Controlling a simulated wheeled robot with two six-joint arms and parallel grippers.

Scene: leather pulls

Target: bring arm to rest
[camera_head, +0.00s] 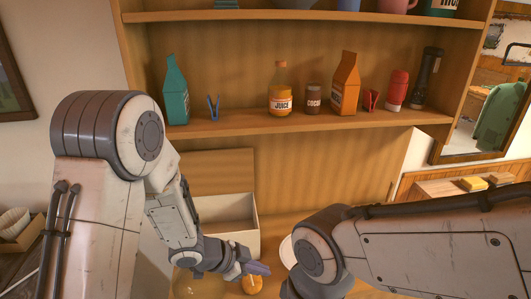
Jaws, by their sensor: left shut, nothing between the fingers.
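My left arm comes in from the left and bends down to the counter. My left gripper (258,269) is small in the view, low in front of the pale open box, and is shut and empty. A round orange thing (252,285) shows just below its fingertips; I cannot tell whether they touch. My right arm reaches in from the right, and its forward end goes out at the bottom edge. The right gripper is not in view.
The pale box (245,208) stands on the wooden counter. A white round dish (287,251) is partly hidden by my right arm. The shelf (230,126) above holds a teal carton (176,92), a juice bottle (280,92), an orange carton (345,85) and a black flashlight (427,78).

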